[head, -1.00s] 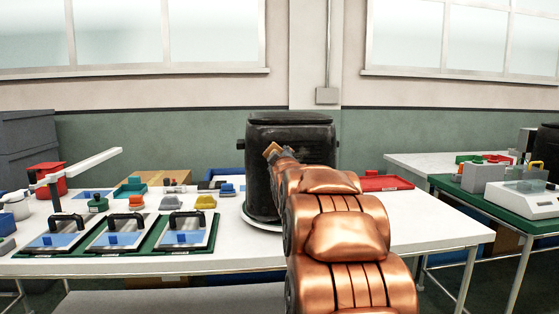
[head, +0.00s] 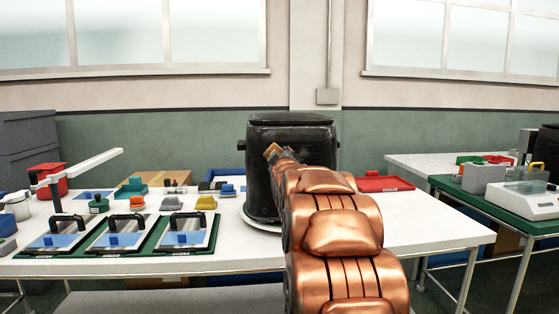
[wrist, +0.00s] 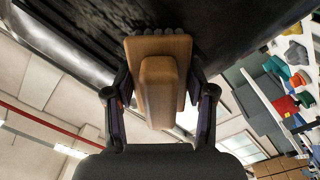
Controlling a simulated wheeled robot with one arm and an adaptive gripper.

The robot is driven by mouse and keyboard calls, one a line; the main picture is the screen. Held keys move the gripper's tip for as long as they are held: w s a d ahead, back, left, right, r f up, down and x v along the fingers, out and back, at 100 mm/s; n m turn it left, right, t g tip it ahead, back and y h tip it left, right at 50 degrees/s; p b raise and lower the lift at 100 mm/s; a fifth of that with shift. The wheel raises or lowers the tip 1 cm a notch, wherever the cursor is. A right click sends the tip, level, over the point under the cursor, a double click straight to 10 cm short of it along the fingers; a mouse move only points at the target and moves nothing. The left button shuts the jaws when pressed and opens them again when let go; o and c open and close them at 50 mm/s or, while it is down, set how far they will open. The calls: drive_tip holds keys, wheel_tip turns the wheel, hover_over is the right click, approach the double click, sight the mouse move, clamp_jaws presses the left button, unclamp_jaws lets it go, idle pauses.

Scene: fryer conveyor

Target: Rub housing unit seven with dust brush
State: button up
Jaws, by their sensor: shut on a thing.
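The black housing unit (head: 262,185) stands upright on a white round base (head: 250,219) on the white table, partly behind my arm. No number on it is readable. My gripper (head: 284,156) is in front of its upper part. It is shut on the dust brush (head: 272,150), a wooden block with dark bristles. In the wrist view the brush (wrist: 158,85) sits between both fingers, its bristles toward the dark housing surface (wrist: 230,25). The bristles are at or very near that surface; I cannot tell whether they touch.
Several blue-topped plates with black handles (head: 184,229) lie on green mats at the table's left front. Small coloured blocks stand behind them. A red tray (head: 384,184) lies right of the housing. The table's right front (head: 430,222) is clear.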

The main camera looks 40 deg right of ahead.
sight(314, 156)
drive_tip(key=shift+s+d+p, duration=0.35)
drive_tip(key=shift+s+d, duration=0.4)
drive_tip(key=shift+d, duration=0.25)
drive_tip(key=shift+s+d+p, duration=0.35)
drive_tip(key=shift+s+d, duration=0.45)
drive_tip(key=shift+d, duration=0.25)
drive_tip(key=shift+s+d+p, duration=0.35)
drive_tip(key=shift+s+d, duration=0.4)
drive_tip(key=shift+d, duration=0.25)
drive_tip(key=shift+s+d+p, duration=1.05)
drive_tip(key=shift+s+d, duration=0.2)
drive_tip(key=shift+d, duration=0.15)
drive_tip(key=shift+w, duration=0.1)
